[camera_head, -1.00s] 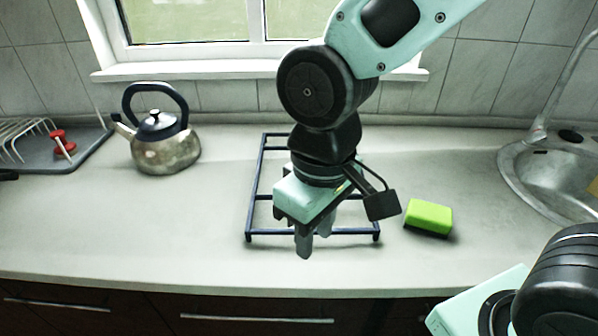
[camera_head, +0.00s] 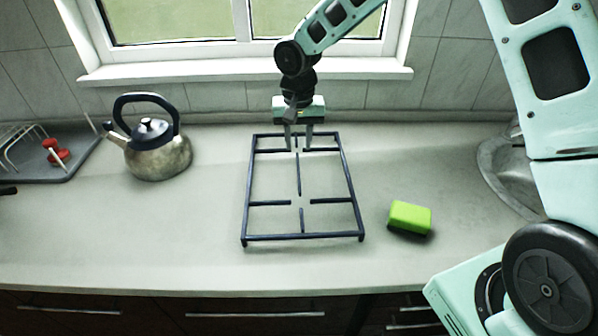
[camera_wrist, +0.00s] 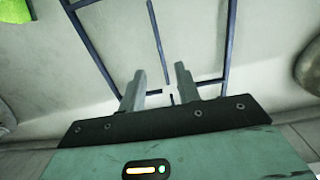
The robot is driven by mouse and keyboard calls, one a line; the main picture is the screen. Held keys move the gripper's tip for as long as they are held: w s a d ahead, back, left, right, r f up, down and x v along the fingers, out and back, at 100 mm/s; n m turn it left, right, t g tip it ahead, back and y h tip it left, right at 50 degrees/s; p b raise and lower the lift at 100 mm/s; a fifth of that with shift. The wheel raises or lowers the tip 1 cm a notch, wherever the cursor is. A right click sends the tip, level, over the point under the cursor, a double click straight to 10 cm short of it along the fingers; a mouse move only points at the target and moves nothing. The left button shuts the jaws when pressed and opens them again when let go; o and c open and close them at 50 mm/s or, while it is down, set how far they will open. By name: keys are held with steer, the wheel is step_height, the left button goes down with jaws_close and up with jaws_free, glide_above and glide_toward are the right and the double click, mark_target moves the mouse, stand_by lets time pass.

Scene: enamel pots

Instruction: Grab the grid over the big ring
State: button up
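The grid (camera_head: 247,190) is a dark blue rectangular metal frame with inward-pointing bars. It lies flat on the countertop below the window. I cannot make out a separate ring. My gripper (camera_head: 299,148) points down at the grid's far end. Its two fingers are apart, with nothing clamped between them. In the wrist view the fingers (camera_wrist: 160,76) are also spread, and a short bar of the grid (camera_wrist: 168,94) shows between them, lower down. The grid's long bars (camera_wrist: 231,45) run away from the gripper there. Whether the fingertips touch the grid is unclear.
A green sponge (camera_head: 410,216) lies to the right of the grid. A kettle (camera_head: 158,160) stands to the left, beside a drying rack (camera_head: 30,165). A sink (camera_head: 505,170) is at the right. The window sill (camera_head: 230,71) is behind my gripper.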

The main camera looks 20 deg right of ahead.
mark_target(298, 171)
step_height(298, 171, down, 6)
steer(key=shift+f+p, duration=0.1)
steer(key=shift+p, duration=0.5)
steer(key=shift+w+d+f+p, duration=0.1)
steer(key=shift+f+p, duration=0.45)
steer(key=shift+f, duration=0.8)
steer(key=shift+w+f+p, duration=0.1)
steer(key=shift+f+p, duration=0.45)
steer(key=shift+f, duration=0.75)
jaws_close()
steer(key=shift+r, duration=0.1)
